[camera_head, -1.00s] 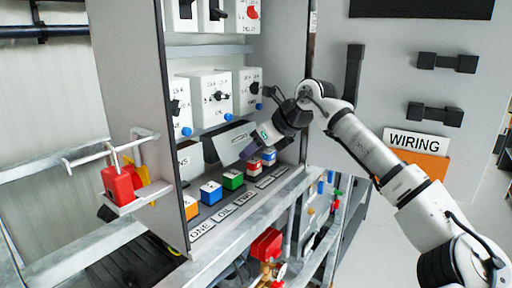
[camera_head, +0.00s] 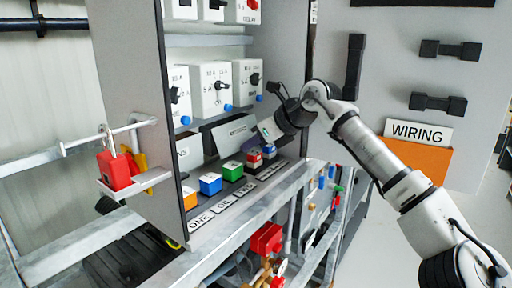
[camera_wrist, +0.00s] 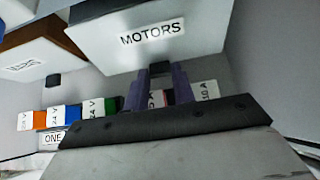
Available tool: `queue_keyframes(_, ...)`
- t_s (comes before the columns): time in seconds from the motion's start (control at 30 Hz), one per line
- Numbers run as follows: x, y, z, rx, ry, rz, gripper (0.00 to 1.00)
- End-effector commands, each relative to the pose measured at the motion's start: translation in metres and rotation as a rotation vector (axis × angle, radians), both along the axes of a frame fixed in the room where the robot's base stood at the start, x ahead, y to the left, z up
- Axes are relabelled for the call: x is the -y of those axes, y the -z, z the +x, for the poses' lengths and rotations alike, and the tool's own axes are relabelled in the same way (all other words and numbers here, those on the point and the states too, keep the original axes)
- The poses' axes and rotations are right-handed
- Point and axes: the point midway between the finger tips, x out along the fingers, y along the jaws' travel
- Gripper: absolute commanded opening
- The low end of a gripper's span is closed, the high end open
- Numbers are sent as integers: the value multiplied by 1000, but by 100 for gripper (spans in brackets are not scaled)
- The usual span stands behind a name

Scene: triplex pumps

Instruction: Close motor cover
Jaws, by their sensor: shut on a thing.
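The motor cover is a pale box front labelled MOTORS (camera_wrist: 150,35); in the head view it is the grey-white panel (camera_head: 233,131) on the cabinet's lower shelf. A small dark tab at its lower edge sits between the purple fingers of my gripper (camera_wrist: 160,74). My gripper is shut on that tab. In the head view my gripper (camera_head: 264,134) reaches in from the right, at the cover's right end. The cover appears tilted. Its inside and far edge are hidden.
Blue (camera_head: 210,184), green (camera_head: 232,170) and other coloured blocks stand along the shelf below the cover. Breaker boxes (camera_head: 209,90) hang above. Another box (camera_wrist: 28,60) with a dark tab is at left in the wrist view. The cabinet side wall (camera_head: 125,90) stands left.

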Motion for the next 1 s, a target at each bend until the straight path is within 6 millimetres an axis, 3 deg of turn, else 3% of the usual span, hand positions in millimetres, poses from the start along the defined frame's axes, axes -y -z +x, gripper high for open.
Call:
queue_keyframes(0.3,0,1,0,9,-1,14,0)
queue_keyframes(0.33,-1,1,0,9,-1,13,28)
queue_keyframes(0.5,0,1,0,10,0,14,47)
queue_keyframes(0.8,1,0,0,10,1,13,47)
queue_keyframes(1.0,19,-15,-12,12,4,14,47)
